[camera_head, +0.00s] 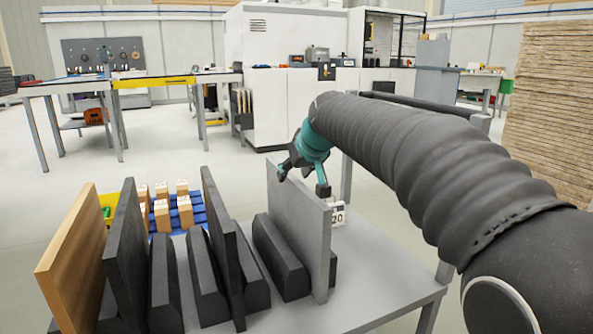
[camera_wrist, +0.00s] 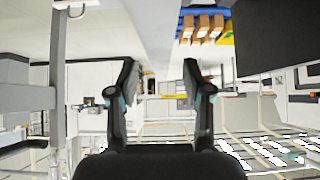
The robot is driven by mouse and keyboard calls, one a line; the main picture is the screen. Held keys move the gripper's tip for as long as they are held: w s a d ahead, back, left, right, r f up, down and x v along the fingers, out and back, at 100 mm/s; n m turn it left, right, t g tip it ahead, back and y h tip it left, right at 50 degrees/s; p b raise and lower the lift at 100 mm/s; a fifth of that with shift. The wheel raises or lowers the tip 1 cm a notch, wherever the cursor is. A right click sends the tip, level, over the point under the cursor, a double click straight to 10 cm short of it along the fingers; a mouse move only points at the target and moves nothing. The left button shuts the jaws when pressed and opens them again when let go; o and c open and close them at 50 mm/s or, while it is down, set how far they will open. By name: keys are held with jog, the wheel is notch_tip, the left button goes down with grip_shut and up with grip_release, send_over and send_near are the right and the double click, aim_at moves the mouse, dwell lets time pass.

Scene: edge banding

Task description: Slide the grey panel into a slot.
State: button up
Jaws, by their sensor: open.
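The grey panel (camera_head: 300,232) stands upright on the table, at the right end of a row of dark ridged blocks. A dark block (camera_head: 279,258) is at its left, and part of another (camera_head: 333,268) shows at its right. Its lower edge is partly hidden, so I cannot tell how deep it sits. My gripper (camera_head: 304,178) is open at the panel's top edge, one finger on each side in the head view. In the wrist view, the open fingers (camera_wrist: 160,75) have the grey panel (camera_wrist: 145,25) between and beyond them; contact cannot be told.
A wooden panel (camera_head: 75,262) and two dark panels (camera_head: 126,255) (camera_head: 222,240) stand upright between blocks to the left. Gaps between other blocks look empty. Blue trays (camera_head: 200,215) with wooden pieces (camera_head: 185,212) lie behind. The grey table (camera_head: 385,290) is clear at right.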

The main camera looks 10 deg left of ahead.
jog(key=v, duration=1.1)
jog(key=s+d+f+m+h, duration=0.1)
jog(key=s+d+f, duration=0.1)
jog(key=s+d, duration=0.4)
jog(key=s+d+f+m+g+h+p, duration=0.1)
jog(key=s+d+f+m+h, duration=0.1)
jog(key=s+d+f, duration=0.6)
jog(key=s+d+f+m+g+h+p, duration=0.1)
jog(key=s+d+f+m+p, duration=0.1)
jog(key=s+d+f, duration=0.5)
jog(key=s+f+m, duration=0.1)
jog(key=s+f, duration=0.4)
jog(key=s, duration=0.3)
jog(key=shift+d+h, duration=0.4)
